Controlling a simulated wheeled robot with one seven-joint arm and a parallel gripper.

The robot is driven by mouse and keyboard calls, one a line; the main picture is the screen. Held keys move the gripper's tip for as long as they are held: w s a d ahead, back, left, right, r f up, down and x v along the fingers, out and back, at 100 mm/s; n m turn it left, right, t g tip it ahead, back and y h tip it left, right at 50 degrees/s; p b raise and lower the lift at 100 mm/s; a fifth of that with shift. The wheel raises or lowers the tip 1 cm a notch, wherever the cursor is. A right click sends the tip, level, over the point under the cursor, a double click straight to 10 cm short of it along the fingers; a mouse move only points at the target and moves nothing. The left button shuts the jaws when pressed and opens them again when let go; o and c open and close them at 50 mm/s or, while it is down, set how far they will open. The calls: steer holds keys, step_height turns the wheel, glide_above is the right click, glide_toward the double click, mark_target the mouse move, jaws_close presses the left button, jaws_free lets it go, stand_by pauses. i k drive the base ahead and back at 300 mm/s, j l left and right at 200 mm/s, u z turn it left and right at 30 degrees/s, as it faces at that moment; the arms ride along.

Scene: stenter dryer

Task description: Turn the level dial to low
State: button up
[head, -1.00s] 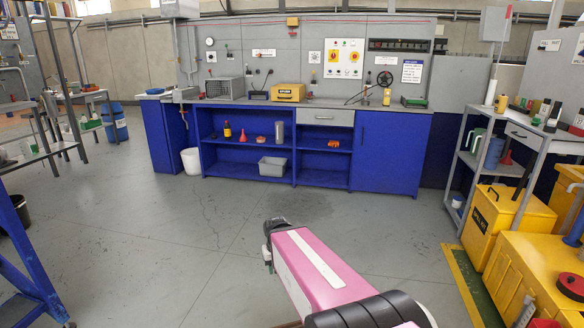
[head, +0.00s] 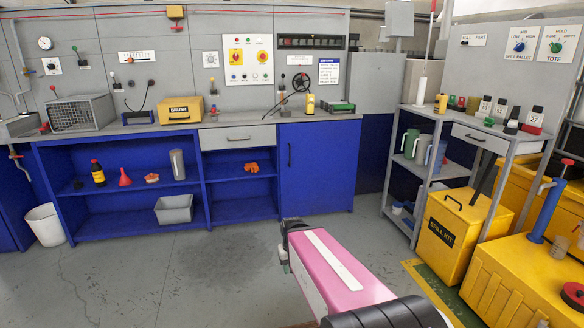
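A white plate with a blue knob, a blue dial (head: 520,46), hangs on the grey wall at the upper right; I read LOW and HIGH on it and SPILL PALLET below. Beside it is a plate with a green knob (head: 556,47), marked HOLD and TOTE. My gripper (head: 285,248) is at the dark far end of my pink arm, low over the floor, far from all dials.
A blue workbench (head: 317,168) runs along the back wall. A grey shelf trolley (head: 432,185) stands at the right, with a yellow spill kit box (head: 456,230) and a larger yellow container (head: 515,275) before it. The floor (head: 150,285) at front left is clear.

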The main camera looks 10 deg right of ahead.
mark_target(520, 46)
steer(key=i+z, duration=0.25)
steer(key=i, duration=0.2)
steer(key=i+z, duration=0.3)
steer(key=i, duration=0.15)
steer(key=i+j+z, duration=0.25)
steer(key=i, duration=0.2)
steer(key=i+j+z, duration=0.15)
steer(key=i+z, duration=0.15)
steer(key=i, duration=0.1)
